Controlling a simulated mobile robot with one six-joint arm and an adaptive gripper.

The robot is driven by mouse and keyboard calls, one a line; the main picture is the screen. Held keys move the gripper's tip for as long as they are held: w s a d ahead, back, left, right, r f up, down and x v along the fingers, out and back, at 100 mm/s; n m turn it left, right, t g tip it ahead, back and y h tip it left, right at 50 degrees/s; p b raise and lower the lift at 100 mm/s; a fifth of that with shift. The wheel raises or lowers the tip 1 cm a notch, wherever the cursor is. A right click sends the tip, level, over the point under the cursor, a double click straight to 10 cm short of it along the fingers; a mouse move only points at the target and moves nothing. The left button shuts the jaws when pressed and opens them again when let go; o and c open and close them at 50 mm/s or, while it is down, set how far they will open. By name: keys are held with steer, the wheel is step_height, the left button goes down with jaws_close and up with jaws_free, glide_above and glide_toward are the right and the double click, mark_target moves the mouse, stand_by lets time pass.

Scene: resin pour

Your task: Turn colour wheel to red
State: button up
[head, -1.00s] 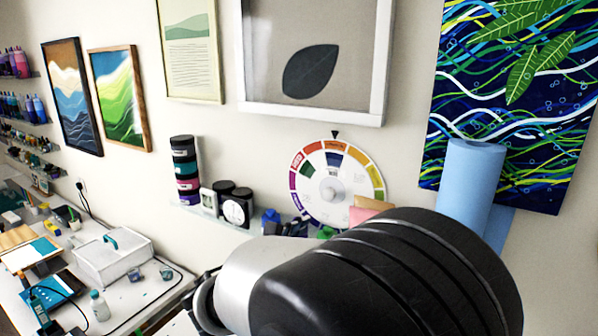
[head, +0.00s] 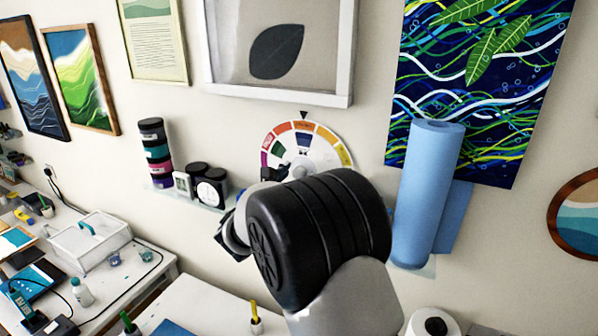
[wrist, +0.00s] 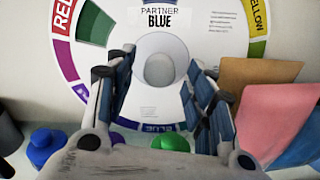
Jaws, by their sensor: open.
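The round colour wheel (head: 322,137) is on the wall, with coloured segments around a pale disc. A black pointer (head: 304,114) is above its rim, over an orange segment. The red segment lies on the upper left and also shows at the left in the wrist view (wrist: 64,14). In the wrist view the grey round knob (wrist: 166,69) is at the wheel's centre, below the words PARTNER BLUE. My gripper (wrist: 162,85) is open, one finger on each side of the knob. Contact cannot be told. In the head view my arm hides the wheel's lower part.
A blue roll (head: 427,190) hangs at right.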

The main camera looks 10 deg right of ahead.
steer(key=shift+x, duration=1.35)
steer(key=shift+c, duration=0.4)
jaws_close()
